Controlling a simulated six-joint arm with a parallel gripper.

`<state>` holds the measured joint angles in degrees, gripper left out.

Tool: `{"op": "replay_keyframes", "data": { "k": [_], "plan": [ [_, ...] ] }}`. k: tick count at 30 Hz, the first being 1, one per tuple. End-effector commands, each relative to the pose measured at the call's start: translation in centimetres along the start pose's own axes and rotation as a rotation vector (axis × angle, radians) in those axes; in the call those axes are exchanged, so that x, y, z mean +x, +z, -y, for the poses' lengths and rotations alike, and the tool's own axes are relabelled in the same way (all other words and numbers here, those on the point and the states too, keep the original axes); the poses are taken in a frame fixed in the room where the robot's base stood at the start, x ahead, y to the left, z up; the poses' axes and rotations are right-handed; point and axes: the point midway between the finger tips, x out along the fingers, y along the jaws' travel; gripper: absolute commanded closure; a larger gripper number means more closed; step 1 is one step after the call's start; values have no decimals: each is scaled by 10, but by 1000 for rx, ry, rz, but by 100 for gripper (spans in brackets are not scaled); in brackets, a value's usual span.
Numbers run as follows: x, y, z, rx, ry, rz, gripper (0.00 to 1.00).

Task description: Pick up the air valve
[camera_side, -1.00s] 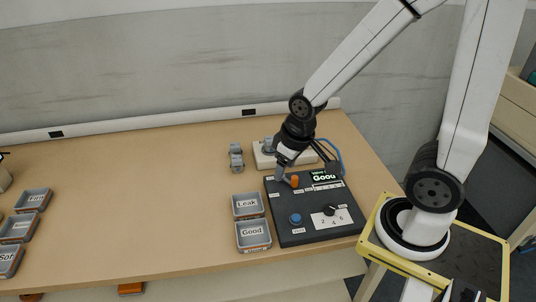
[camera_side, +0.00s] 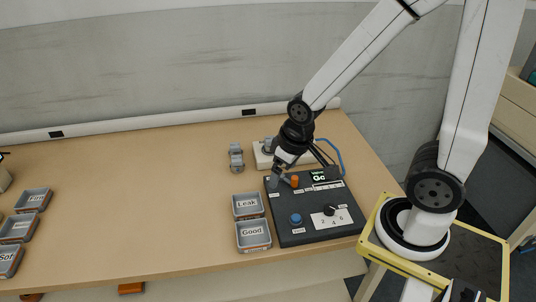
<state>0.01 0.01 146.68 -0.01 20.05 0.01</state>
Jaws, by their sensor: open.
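A grey part (camera_side: 236,157), which looks like an air valve, stands on the wooden table left of the white block. A second grey part (camera_side: 268,146) shows at the white block (camera_side: 262,157), partly behind my arm. I cannot tell for sure which one is the air valve. My gripper (camera_side: 278,181) points down over the back left of the black control panel, beside the orange knob (camera_side: 295,182). It is open. The fingers are small and dark against the panel, so whether anything lies between them is hard to see.
The black panel (camera_side: 300,236) has a blue button (camera_side: 295,219), a dial and a lit display (camera_side: 320,176), partly covered. Trays marked Leak (camera_side: 235,212) and Good (camera_side: 240,243) stand left of it. More labelled trays (camera_side: 17,241) stand far left. The table's middle is clear.

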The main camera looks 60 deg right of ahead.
Motion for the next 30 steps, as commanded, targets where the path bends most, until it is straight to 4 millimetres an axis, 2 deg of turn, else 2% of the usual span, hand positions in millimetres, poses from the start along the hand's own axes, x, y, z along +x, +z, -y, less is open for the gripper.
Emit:
{"op": "replay_keyframes", "data": {
  "k": [5,11,20,30],
  "plan": [
    [0,-2,-1,11,0,0,0],
    [4,-17,-8,125,6,12,0],
    [20,-72,-43,576,37,51,0],
    [51,-128,-103,1189,97,92,0]
  ]
}}
